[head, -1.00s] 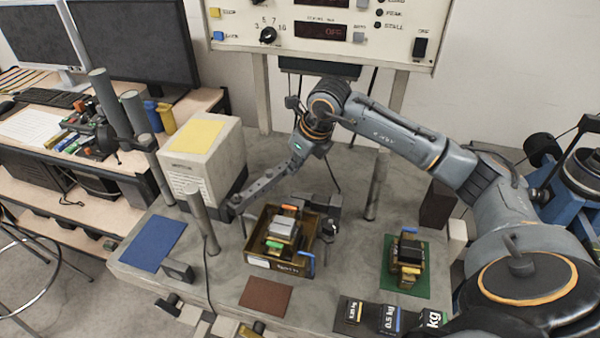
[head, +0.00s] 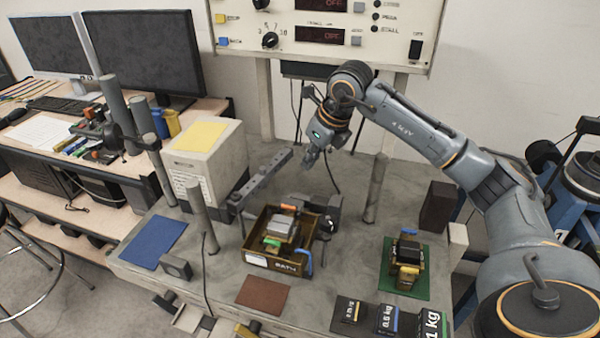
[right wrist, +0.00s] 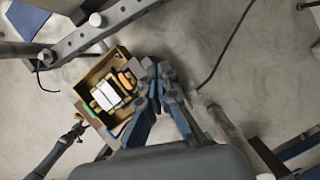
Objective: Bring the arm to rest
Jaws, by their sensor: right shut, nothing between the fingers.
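My right arm comes in from the right in the head view. Its gripper (head: 310,160) hangs over the bench, just right of the raised end of a grey lever bar (head: 262,180). In the right wrist view the two fingers of the gripper (right wrist: 158,80) meet at their tips with nothing between them. The lever bar (right wrist: 100,28) runs across the upper left there, apart from the fingers. A brown tray (head: 268,266) holding a small device stands below the bar; it also shows in the right wrist view (right wrist: 82,88). My left gripper is not in view.
A beige box (head: 203,160) and an upright post (head: 199,215) stand left of the tray. Another post (head: 374,188) stands to the right. A device on a green mat (head: 420,285) and several weights (head: 388,318) are at front right. A control panel (head: 330,35) hangs behind.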

